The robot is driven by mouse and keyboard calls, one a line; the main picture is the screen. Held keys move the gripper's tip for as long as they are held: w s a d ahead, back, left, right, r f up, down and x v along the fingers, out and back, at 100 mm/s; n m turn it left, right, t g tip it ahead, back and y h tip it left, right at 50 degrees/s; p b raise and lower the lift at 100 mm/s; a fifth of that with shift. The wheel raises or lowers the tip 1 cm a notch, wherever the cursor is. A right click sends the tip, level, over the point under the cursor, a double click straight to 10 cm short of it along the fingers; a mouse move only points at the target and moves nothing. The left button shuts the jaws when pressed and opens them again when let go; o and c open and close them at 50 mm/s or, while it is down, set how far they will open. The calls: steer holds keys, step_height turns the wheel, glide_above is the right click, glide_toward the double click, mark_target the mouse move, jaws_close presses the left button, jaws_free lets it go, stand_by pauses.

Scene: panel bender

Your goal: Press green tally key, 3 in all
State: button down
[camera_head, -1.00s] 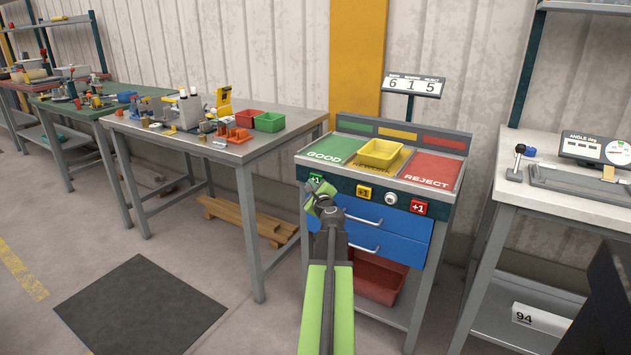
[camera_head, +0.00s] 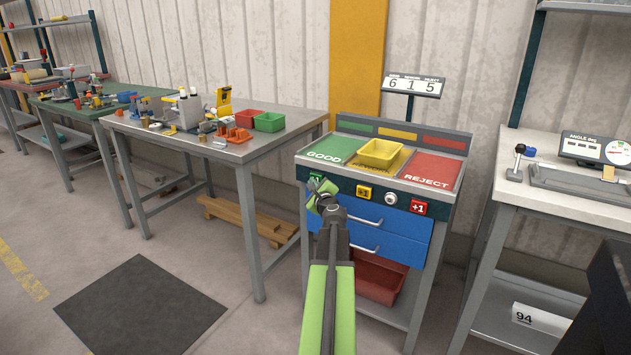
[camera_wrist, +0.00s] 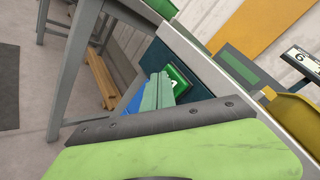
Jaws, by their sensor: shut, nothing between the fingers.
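The green tally key (camera_head: 316,178) is a small green +1 button at the left of the dark front strip of the sorting bench. It also shows in the wrist view (camera_wrist: 178,76), close beyond the fingertips. My gripper (camera_head: 318,187) is shut and empty, with its tips right at the key and covering part of it. I cannot tell whether the tips touch the key. The tally display (camera_head: 413,87) on its post reads 6 1 5.
A yellow +1 key (camera_head: 364,192), a round silver knob (camera_head: 390,198) and a red +1 key (camera_head: 419,208) sit to the right on the strip. A yellow bin (camera_head: 381,153) stands on the bench top. Blue drawers (camera_head: 398,241) with handles lie below.

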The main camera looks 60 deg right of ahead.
steer(key=shift+d, duration=0.25)
steer(key=shift+a, duration=0.1)
stand_by(0.4)
steer(key=shift+a, duration=0.8)
steer(key=a, duration=0.5)
stand_by(0.7)
